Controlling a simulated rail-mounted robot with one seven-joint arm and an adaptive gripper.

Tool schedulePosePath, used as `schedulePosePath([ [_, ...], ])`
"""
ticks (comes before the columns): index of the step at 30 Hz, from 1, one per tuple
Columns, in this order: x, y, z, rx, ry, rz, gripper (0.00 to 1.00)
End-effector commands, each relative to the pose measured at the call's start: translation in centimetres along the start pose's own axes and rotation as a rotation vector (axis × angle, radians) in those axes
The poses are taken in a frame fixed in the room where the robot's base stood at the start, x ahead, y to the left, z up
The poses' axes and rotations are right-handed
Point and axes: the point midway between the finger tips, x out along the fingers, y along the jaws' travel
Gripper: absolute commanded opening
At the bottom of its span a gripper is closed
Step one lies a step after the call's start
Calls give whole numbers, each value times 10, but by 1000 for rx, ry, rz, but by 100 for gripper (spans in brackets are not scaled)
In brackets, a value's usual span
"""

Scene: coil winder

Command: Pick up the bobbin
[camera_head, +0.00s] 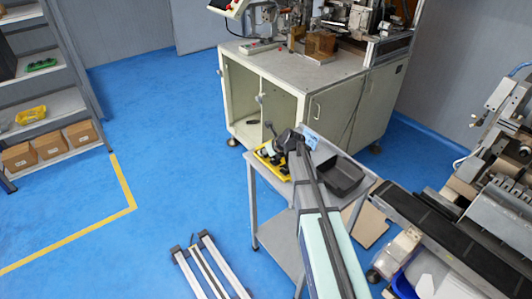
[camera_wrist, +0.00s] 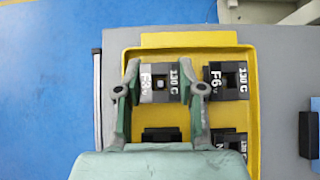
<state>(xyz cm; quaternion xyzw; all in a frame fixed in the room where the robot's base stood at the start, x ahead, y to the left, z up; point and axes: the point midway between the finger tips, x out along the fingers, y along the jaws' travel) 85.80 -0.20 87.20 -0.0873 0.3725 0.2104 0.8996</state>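Several black bobbins with white lettering lie in a yellow tray (camera_wrist: 190,40) on a grey cart top. In the wrist view one bobbin (camera_wrist: 160,82) marked "F8v" and "130 C" shows between the two fingers of my gripper (camera_wrist: 160,72). The fingers are open, one on each side of it; I cannot tell whether they touch it. Another bobbin (camera_wrist: 228,80) marked "F6v" sits to the right. Two more are partly hidden below, behind my gripper. In the head view my gripper (camera_head: 278,137) is over the yellow tray (camera_head: 262,154), and my arm hides part of the cart.
A dark empty bin (camera_head: 345,177) stands on the cart (camera_head: 252,196) right of my arm. A machine cabinet (camera_head: 330,95) is behind the cart. Another machine (camera_head: 505,190) stands at the right. Shelves with boxes (camera_head: 50,145) are at the left, with clear blue floor between.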

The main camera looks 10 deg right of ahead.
Motion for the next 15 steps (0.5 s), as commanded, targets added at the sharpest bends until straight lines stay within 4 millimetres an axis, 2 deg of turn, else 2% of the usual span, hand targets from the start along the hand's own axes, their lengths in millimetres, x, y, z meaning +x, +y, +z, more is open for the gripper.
schedulePosePath([
  [15,-6,0,7,-1,-1,0,25],
])
